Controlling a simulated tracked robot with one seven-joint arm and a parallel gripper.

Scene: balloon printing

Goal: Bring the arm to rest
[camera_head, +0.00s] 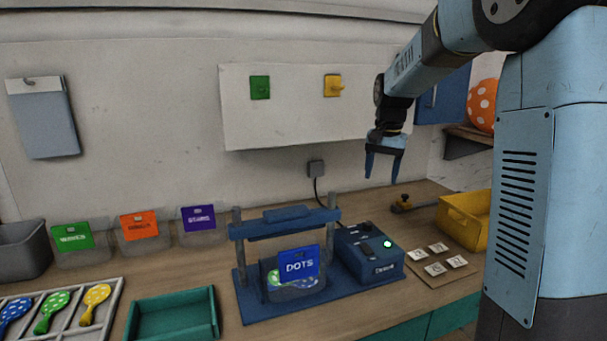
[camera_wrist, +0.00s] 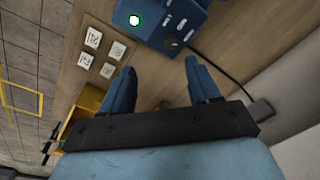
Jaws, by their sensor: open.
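My gripper (camera_head: 381,181) hangs in the air, pointing down, over the back of the workbench to the right of the blue press. Its two blue fingers are apart with nothing between them. In the wrist view my gripper (camera_wrist: 160,80) is also open, with bare wooden bench (camera_wrist: 155,90) showing between the fingertips. My arm reaches in from the upper right and bends down toward the wall. The blue press (camera_head: 262,233) stands on the bench with a clear bin labelled DOTS (camera_head: 298,290) in it. Its control box (camera_head: 370,255) shows a lit green light.
A yellow bin (camera_head: 465,220) stands at the bench's right, beside several small white cards (camera_head: 435,269). Labelled bins (camera_head: 142,230) line the back. A white wall panel (camera_head: 290,120) is behind.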

